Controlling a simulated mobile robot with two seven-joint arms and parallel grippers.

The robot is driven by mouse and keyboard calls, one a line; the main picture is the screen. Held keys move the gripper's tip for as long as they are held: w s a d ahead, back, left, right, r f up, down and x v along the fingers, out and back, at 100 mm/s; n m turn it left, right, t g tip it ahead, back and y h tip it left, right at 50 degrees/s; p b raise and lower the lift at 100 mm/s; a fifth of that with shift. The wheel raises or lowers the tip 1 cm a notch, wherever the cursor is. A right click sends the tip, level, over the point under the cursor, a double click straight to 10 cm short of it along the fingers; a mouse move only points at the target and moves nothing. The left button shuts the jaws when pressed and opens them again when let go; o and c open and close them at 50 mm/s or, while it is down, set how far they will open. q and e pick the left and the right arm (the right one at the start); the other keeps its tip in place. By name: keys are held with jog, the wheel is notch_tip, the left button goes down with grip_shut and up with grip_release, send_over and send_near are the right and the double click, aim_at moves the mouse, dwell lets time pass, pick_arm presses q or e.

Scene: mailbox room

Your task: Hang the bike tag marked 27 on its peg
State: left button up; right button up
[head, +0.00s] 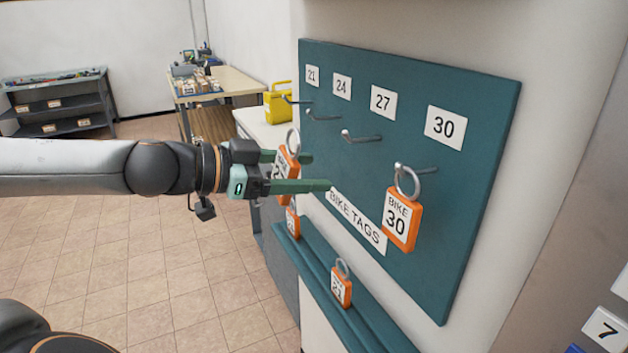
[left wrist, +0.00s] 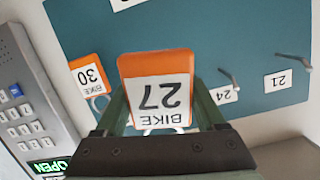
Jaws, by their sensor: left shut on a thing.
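The orange bike tag marked 27 (left wrist: 157,92) is in the jaws of my left gripper (head: 316,171), its number upside down in the left wrist view. In the head view the tag (head: 287,163) is partly hidden by the gripper, with its metal ring upright above. The teal peg board (head: 470,150) carries a number label 27 (head: 383,101). The peg below that label (head: 360,137) is bare. The gripper and tag are left of this peg, lower in the picture and apart from it. My right gripper is not in view.
The bike tag marked 30 (head: 401,217) hangs on the peg under label 30 (head: 445,127). Two tags stand on the ledge (head: 385,322) below the board, one near its front (head: 341,287). A keypad (left wrist: 30,110) shows in the left wrist view.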

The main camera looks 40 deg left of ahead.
pick_arm(q)
jog(key=p, duration=0.3)
send_near(371, 171)
jog(key=shift+w+d, duration=0.65)
jog(key=shift+w, duration=0.85)
jog(key=w+p, duration=0.1)
jog(key=p, duration=0.3)
jog(key=shift+w+d+r, duration=0.1)
jog(key=shift+w+d, duration=0.3)
jog(key=shift+w+d+f+p, duration=0.15)
jog(key=shift+w+f+p, duration=0.45)
jog(key=shift+p, duration=0.15)
jog(key=shift+f, duration=0.35)
jog(key=o, duration=1.3)
